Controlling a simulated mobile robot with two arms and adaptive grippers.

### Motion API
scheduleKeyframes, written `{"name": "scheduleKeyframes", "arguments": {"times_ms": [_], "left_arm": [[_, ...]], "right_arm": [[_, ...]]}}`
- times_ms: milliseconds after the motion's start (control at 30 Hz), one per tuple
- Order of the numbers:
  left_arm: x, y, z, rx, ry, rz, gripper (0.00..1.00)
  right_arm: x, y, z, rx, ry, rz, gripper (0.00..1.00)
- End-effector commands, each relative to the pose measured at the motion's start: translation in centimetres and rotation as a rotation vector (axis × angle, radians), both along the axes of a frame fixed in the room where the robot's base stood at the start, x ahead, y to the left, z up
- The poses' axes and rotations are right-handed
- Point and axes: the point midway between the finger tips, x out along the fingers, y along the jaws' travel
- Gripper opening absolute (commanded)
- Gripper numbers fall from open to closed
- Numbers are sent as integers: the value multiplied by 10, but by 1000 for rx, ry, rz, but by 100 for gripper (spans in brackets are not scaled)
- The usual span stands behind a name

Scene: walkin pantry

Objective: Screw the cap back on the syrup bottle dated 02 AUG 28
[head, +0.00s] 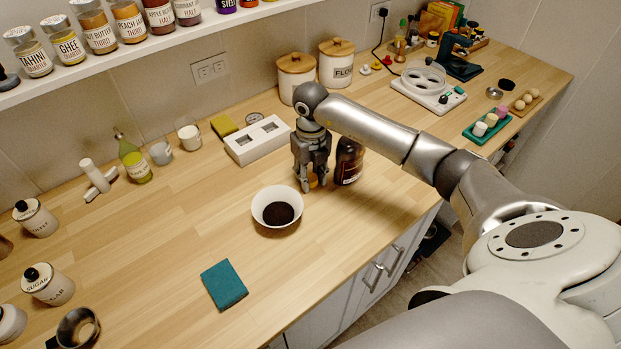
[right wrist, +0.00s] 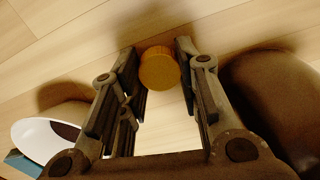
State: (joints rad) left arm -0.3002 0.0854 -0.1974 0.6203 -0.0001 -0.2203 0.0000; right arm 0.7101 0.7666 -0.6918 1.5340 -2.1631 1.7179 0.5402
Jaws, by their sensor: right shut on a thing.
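My right gripper (head: 311,178) points down at the worktop, just left of the brown syrup bottle (head: 349,162). It is shut on an orange-yellow ribbed cap (right wrist: 160,69), which sits between the fingertips in the right wrist view. In the head view a bit of the cap (head: 313,181) shows low between the fingers. Whether the cap touches the worktop I cannot tell. The bottle stands upright; its top is hidden behind my arm, and its date cannot be read. In the right wrist view the dark bottle (right wrist: 275,95) is beside the right finger. My left gripper is not in view.
A white bowl (head: 261,197) with dark contents stands close left of the gripper. A white two-hole block (head: 240,150) and canisters (head: 292,64) stand behind. A teal cloth (head: 224,284) lies front left. The worktop (head: 165,235) left of the bowl is clear.

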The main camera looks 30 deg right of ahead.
Motion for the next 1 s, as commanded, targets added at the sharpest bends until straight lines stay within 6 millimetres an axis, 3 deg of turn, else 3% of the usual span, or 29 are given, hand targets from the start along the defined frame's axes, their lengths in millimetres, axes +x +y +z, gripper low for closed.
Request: {"name": "scheduleKeyframes", "arguments": {"times_ms": [333, 533, 900, 1000], "left_arm": [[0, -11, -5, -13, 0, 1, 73], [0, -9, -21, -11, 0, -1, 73], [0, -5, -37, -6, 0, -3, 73], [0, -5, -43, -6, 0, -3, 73]], "right_arm": [[1, 0, 5, 0, -2, 0, 24], [2, -1, 28, -1, -7, 0, 24], [-52, 2, 91, -4, -7, 2, 24], [-72, 3, 97, -3, -2, 2, 24]]}}
